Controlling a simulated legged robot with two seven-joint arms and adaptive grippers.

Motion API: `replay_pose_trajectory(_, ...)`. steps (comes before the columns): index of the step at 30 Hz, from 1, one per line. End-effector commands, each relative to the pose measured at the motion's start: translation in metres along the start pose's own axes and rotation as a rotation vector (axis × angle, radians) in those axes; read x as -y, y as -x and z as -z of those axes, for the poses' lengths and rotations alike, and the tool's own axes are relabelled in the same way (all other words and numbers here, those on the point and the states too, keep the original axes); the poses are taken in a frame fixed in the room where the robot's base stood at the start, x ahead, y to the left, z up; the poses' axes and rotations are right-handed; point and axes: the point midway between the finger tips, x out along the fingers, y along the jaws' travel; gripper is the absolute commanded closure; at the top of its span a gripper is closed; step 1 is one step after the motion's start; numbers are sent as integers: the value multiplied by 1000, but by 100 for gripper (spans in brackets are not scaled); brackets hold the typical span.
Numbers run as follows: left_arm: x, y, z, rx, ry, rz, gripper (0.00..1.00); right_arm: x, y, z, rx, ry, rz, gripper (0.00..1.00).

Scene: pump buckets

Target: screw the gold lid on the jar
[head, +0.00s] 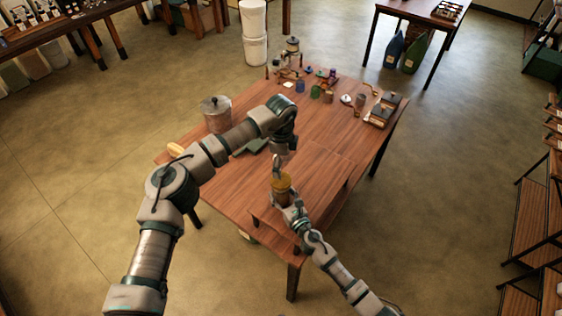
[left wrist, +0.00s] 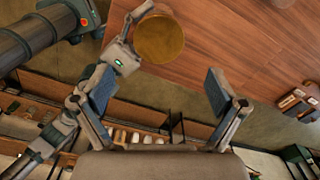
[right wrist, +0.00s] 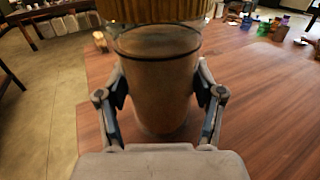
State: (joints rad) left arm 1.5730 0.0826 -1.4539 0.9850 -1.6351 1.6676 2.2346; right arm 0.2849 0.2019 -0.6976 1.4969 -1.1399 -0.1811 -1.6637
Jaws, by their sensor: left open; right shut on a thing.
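The jar (right wrist: 155,85) stands upright on the wooden table and fills the middle of the right wrist view. My right gripper (right wrist: 160,98) is shut on the jar, one finger on each side. My left gripper (left wrist: 160,88) is open and empty, with the lid beyond its fingertips. In the head view the lid (head: 281,183) shows just below my left gripper (head: 279,163).
The wooden table (head: 330,150) has a low raised board around the jar. A metal pot (head: 215,113) stands at the left edge. Small coloured jars (head: 315,92) and metal boxes (head: 381,114) stand at the back. The surface right of the jar is clear.

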Motion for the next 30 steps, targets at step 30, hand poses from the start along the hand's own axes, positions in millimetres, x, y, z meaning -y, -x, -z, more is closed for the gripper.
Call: replay_pose_trajectory(30,0,-79,0,1,0,0,4,0,0,-1,1,0,0,100)
